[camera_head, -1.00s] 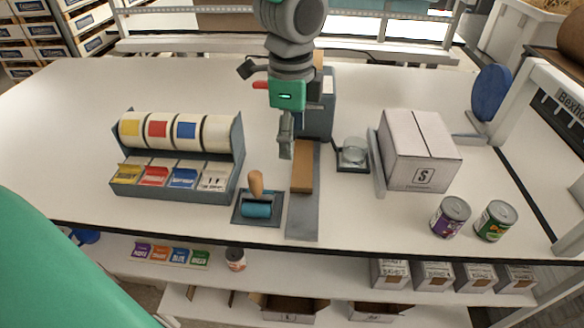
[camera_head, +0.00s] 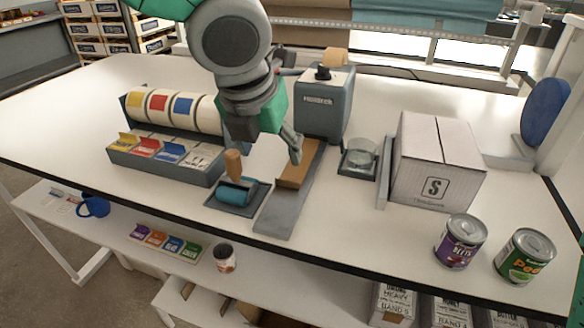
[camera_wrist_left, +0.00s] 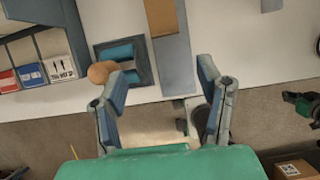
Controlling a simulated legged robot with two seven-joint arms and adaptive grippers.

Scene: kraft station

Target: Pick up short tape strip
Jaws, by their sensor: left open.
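A short brown tape strip (camera_head: 302,163) lies on the grey sloping plate (camera_head: 278,212) in front of the tape dispenser (camera_head: 324,102). The end of the strip also shows at the top of the left wrist view (camera_wrist_left: 162,16). My left gripper (camera_head: 272,140) is above the table, beside the dispenser, with one finger in front of the strip's left edge in the head view. In the left wrist view its two fingers (camera_wrist_left: 163,80) are apart with nothing between them, and the strip is beyond them. My right gripper is not in view.
A roller with a wooden knob (camera_head: 236,190) sits on a pad left of the plate. A label rack (camera_head: 165,165) stands further left. A glass dish (camera_head: 360,155), a box (camera_head: 436,165) and two cans (camera_head: 460,242) are to the right. The table's front edge is close.

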